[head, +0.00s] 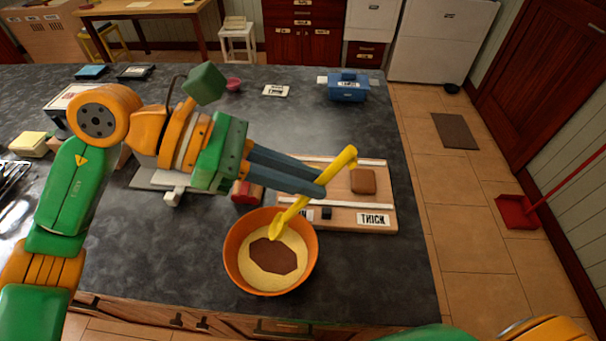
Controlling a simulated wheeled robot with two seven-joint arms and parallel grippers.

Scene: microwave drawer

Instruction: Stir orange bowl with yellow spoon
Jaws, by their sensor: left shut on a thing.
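An orange bowl (232,262) stands near the front edge of the dark counter. It holds a cream-coloured filling with a brown patch in the middle. My left gripper (318,184) is shut on a yellow spoon (343,162), above and just behind the bowl's right rim. The spoon is tilted, its handle end up to the right and its head down to the left, over the bowl's back part. The head appears to be at the filling, but I cannot tell how deep. My right gripper is not in view; only part of my right arm shows at the bottom right.
A wooden board (385,194) labelled THICK, with a brown block (363,181), lies right behind the bowl. A red item (243,193) is near the board's left side. A blue box (348,88) stands at the back right. The counter left of the bowl is clear.

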